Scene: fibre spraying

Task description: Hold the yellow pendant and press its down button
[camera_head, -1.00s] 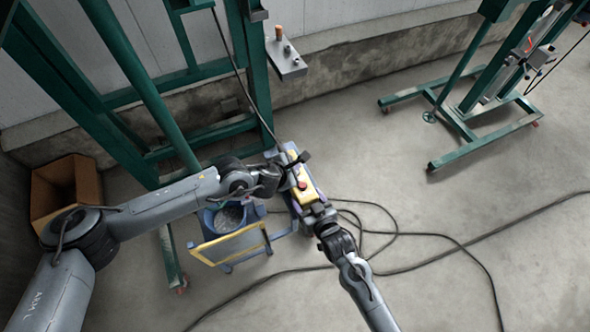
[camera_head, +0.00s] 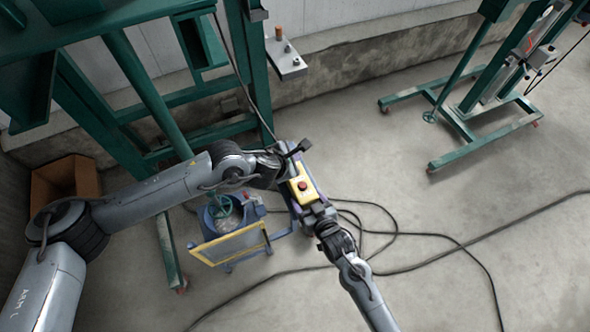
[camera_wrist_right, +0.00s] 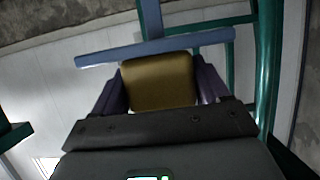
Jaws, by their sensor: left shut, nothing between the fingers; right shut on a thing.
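The yellow pendant (camera_head: 297,194) with a red button (camera_head: 303,186) on its face is held in front of me in the head view. My right gripper (camera_head: 321,212) is shut on its near end. In the right wrist view the pendant (camera_wrist_right: 158,85) shows as a dull yellow block between the gripper's two purplish fingers. My left gripper (camera_head: 298,149) is shut and empty, just beyond the pendant's far end and apart from the red button. No down button can be made out in either view.
A blue cart with a yellow-edged panel (camera_head: 232,245) stands left of the pendant. A brown box (camera_head: 62,185) is at far left. Green steel frames (camera_head: 150,95) rise behind. Black cables (camera_head: 440,262) lie across the floor, which is otherwise open at right.

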